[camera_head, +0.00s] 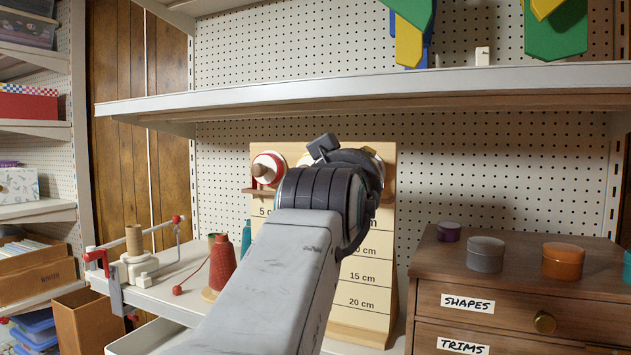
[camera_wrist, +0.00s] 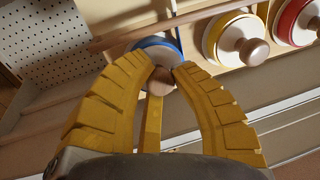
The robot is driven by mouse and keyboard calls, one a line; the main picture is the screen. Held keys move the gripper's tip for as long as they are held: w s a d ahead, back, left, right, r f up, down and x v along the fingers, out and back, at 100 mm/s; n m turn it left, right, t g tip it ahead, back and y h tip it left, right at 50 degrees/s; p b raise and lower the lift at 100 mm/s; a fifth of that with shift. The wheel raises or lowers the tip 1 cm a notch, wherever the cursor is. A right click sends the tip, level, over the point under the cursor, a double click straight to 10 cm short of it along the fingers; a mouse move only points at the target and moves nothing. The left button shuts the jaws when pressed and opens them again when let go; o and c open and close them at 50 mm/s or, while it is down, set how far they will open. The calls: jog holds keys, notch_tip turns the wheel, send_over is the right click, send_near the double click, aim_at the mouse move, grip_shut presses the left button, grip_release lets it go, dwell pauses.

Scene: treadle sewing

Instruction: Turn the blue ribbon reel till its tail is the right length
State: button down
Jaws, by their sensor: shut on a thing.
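The blue-rimmed ribbon reel (camera_wrist: 173,43) shows at the top middle of the wrist view, partly covered by my fingers. My gripper (camera_wrist: 162,68) has its yellow fingers closed around the reel's wooden knob (camera_wrist: 160,84). In the head view my arm and wrist hide the blue reel and the fingers. The wooden measuring board (camera_head: 376,268) stands behind my arm, with marks for 15 cm and 20 cm readable and others partly covered.
The yellow-rimmed reel (camera_wrist: 228,40) and the red reel (camera_wrist: 293,22) sit beside the blue one. A white shelf (camera_head: 350,92) runs above. A red thread cone (camera_head: 222,263) and a winder (camera_head: 135,262) stand left; a drawer chest (camera_head: 510,275) stands right.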

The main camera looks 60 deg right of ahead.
jog(key=shift+r+m, duration=0.15)
jog(key=shift+m, duration=0.45)
jog(key=c, duration=1.3)
grip_release()
jog(key=shift+c, duration=0.2)
jog(key=shift+a, duration=0.1)
jog(key=s+a, duration=0.2)
jog(key=a, duration=0.9)
jog(key=shift+a+f, duration=0.3)
jog(key=shift+a, duration=0.1)
